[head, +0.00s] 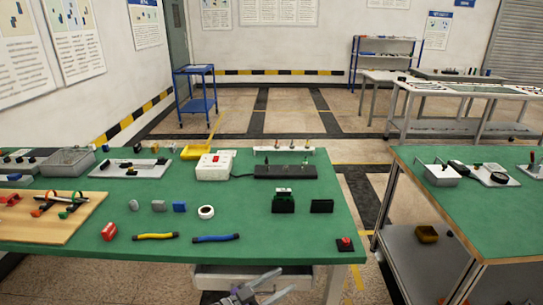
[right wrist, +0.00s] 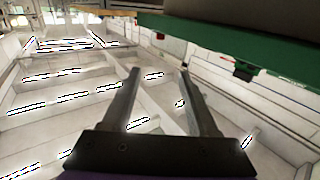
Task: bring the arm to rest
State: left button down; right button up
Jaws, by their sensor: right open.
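My right gripper (head: 283,280) shows at the bottom middle of the head view, in front of the near edge of the green table (head: 300,225). Its two fingers stand apart with nothing between them. In the right wrist view the open gripper (right wrist: 160,72) points out over pale, blurred floor. The underside and edge of a green top (right wrist: 215,48) cross the upper right there, apart from the fingers. My left gripper is not in view.
A red-buttoned box (head: 345,244) sits at the table's near right corner. Yellow (head: 155,236) and blue (head: 215,238) handled tools lie near the front edge. A drawer (head: 252,280) hangs under the table. A second green table (head: 470,205) stands right, across an aisle.

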jog(key=s+d+f+n+g+y, duration=0.1)
jog(key=s+d+n+g+y, duration=0.2)
jog(key=s+d, duration=0.35)
jog(key=s+d+f+n+g+y, duration=0.1)
jog(key=s+d+n+g+y, duration=0.25)
jog(key=d, duration=0.65)
jog(key=s+f+n+y, duration=0.2)
jog(key=s+y, duration=0.2)
jog(key=s, duration=0.4)
jog(key=s+f+n+y, duration=0.2)
jog(key=s+n+y, duration=0.15)
jog(key=s, duration=0.45)
pick_arm(q)
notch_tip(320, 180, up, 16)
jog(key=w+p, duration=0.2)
jog(key=p, duration=1.2)
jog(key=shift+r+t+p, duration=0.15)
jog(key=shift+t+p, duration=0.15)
jog(key=shift+p, duration=0.05)
pick_arm(e)
notch_tip(320, 180, up, 16)
jog(key=w+m+t, duration=0.1)
jog(key=w, duration=0.1)
jog(key=shift+a+r+y, duration=0.15)
jog(key=shift+a+y, duration=0.25)
jog(key=shift+t, duration=0.25)
